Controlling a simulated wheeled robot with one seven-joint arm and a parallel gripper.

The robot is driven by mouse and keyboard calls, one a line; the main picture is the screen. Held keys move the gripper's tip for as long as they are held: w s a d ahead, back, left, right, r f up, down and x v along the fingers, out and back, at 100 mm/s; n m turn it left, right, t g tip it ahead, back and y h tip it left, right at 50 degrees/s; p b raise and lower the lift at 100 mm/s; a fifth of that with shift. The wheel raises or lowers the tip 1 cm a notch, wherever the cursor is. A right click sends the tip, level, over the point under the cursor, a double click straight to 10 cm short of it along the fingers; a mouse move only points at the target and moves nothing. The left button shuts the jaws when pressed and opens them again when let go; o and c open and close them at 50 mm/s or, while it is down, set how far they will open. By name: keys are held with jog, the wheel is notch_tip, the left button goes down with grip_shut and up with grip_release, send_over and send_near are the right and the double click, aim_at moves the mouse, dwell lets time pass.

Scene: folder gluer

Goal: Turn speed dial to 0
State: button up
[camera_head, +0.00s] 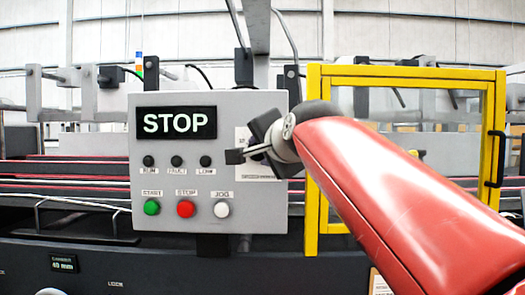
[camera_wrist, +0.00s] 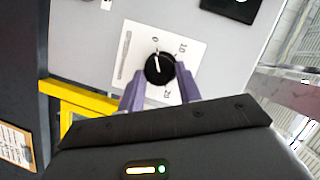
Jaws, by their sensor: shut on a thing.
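The speed dial (camera_wrist: 160,69) is a round black knob with a white pointer line on a pale scale plate (camera_wrist: 126,60), seen in the wrist view. The pointer points up the picture, close to the mark 0. A 10 stands to its upper right, and another label below is partly hidden. My gripper (camera_wrist: 160,82) is shut on the dial, with one finger on each side of its lower part. In the head view my gripper (camera_head: 248,155) is at the right side of the grey control panel (camera_head: 215,104); the dial is hidden there behind it.
The panel has a display (camera_head: 177,122) reading STOP, several dark lamps, and a green button (camera_head: 152,207), a red button (camera_head: 186,208) and a white button (camera_head: 222,209). A yellow-framed guard (camera_head: 313,150) stands close on the right, behind my arm.

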jog(key=shift+f, duration=0.1)
dwell(0.5)
jog(key=o, duration=1)
jog(key=b+v, duration=0.1)
jog(key=v, duration=0.6)
jog(key=shift+s, duration=0.4)
jog(key=shift+d, duration=0.1)
jog(key=s+d+f+n+g+h, duration=0.1)
jog(key=s+d+f+n+g, duration=0.1)
jog(key=f, duration=0.8)
jog(key=s+d+f+n+g+h, duration=0.2)
jog(key=s+d+f, duration=0.1)
jog(key=f, duration=0.7)
jog(key=shift+s+d, duration=0.35)
jog(key=shift+d, duration=0.3)
jog(key=s+d+f+n+g, duration=0.1)
jog(key=s+d+f, duration=0.1)
jog(key=s+f, duration=0.2)
jog(key=s+d+f+n+g+h, duration=0.1)
jog(key=s+f, duration=0.3)
jog(key=f, duration=0.7)
jog(key=s+d+f+n+g, duration=0.3)
jog(key=s+f, duration=0.2)
jog(key=f, duration=0.3)
jog(key=shift+f+h, duration=0.1)
jog(key=shift+h, duration=0.3)
jog(key=shift+c, duration=0.2)
